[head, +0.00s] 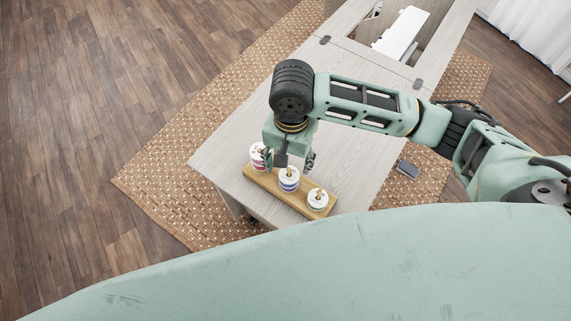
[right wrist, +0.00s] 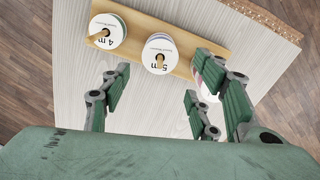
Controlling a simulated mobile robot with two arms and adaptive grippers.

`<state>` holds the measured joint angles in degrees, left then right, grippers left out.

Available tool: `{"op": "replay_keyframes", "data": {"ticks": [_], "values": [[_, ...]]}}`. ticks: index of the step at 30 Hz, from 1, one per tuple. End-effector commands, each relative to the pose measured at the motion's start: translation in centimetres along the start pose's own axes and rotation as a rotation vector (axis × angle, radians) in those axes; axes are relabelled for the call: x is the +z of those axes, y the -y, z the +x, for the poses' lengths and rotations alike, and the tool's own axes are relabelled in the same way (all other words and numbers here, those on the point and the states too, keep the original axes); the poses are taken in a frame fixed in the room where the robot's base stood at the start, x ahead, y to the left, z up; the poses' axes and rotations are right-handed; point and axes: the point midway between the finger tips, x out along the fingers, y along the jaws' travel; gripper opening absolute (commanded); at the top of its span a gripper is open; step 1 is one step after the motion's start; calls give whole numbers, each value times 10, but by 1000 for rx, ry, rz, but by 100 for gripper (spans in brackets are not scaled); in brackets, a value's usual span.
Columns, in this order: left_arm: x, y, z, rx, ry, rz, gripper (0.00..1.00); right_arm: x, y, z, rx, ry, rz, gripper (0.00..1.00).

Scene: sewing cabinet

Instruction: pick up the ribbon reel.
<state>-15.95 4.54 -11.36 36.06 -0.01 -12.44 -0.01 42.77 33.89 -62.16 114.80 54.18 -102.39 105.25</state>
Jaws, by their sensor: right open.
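Three white ribbon reels stand on pegs on a wooden board. The left reel (head: 257,155) has a reddish band and is partly covered by my gripper. The middle reel (head: 289,180) has a bluish-purple band, and the right reel (head: 318,200) a green one. In the right wrist view the green-edged reel (right wrist: 107,31) reads "4 m" and the middle reel (right wrist: 160,54) reads "5 m". The reddish reel there is mostly hidden behind a finger. My right gripper (head: 289,160) is open and empty, near the left and middle reels; its fingers also show in the wrist view (right wrist: 163,92).
The wooden board (head: 298,204) lies near the pale tabletop's (head: 225,155) near end. A white sewing-machine-like object (head: 400,33) sits in the cabinet opening at the far end. A dark small item (head: 407,169) lies right of the table. A woven rug (head: 160,185) lies beneath.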

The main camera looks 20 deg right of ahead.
Motion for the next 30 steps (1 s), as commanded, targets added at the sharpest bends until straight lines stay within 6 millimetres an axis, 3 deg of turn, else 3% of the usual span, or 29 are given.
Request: {"op": "replay_keyframes", "data": {"ticks": [6, 10, 15, 22, 30], "values": [[34, -5, -7, 6, 50, 0, 58, 0, -2, 25, 3, 0, 1, 56], [44, -6, -12, 8, 65, 0, 58, 0, -2, 47, 5, 0, 0, 56], [37, -5, -12, 7, 54, 1, 58, 0, -2, 63, 1, -1, -1, 56], [8, -2, -10, 2, 11, 2, 58, 0, -2, 64, 0, -1, -2, 56], [18, -3, -11, 4, 26, 3, 58, 0, -1, 64, 0, -1, -2, 32]]}}
